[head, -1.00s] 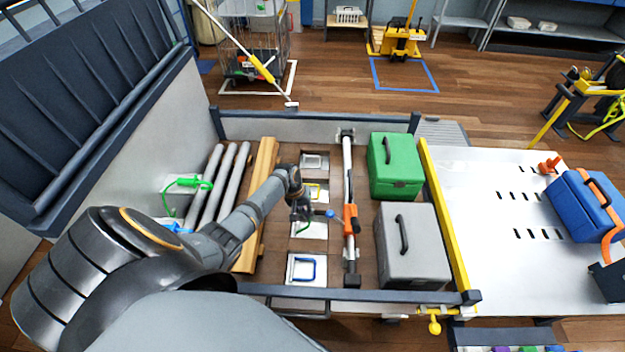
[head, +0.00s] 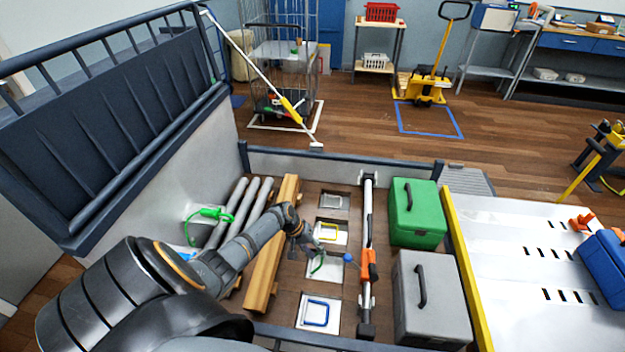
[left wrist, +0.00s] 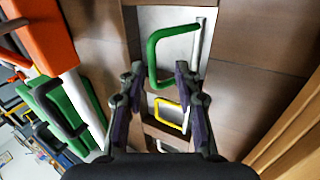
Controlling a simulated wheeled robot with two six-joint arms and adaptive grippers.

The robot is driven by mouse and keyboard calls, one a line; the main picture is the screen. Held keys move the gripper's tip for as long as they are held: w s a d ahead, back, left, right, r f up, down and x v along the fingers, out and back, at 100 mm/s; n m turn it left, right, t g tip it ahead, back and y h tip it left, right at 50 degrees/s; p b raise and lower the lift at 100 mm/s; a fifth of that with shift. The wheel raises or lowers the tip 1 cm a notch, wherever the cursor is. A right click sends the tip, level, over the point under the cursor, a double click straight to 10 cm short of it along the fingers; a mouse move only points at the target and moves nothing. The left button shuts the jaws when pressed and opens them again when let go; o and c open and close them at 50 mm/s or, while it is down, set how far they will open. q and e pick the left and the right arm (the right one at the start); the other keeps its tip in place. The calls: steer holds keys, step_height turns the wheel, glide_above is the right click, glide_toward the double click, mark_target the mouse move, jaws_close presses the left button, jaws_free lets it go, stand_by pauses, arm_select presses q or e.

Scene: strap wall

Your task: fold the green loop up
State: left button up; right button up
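The green loop (head: 318,266) is a bent rod handle at a pale recessed plate (head: 330,272) in the floor, partly hidden by my left gripper in the head view. My left gripper (head: 308,249) is just above and beside it. In the left wrist view the green loop (left wrist: 152,58) lies ahead of the two fingers, with its near corner close to the left fingertip. The left gripper (left wrist: 160,70) is open there, with nothing between its pads. I cannot tell whether a finger touches the loop. My right gripper is not in view.
A yellow loop (head: 328,228) and a blue loop (head: 317,314) sit at other floor plates in the same row. A wooden beam (head: 268,255) lies left.

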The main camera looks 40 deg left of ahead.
arm_select(q)
steer(key=v, duration=1.1)
steer(key=shift+r, duration=0.35)
steer(key=shift+s+a, duration=0.1)
steer(key=shift+a, duration=0.05)
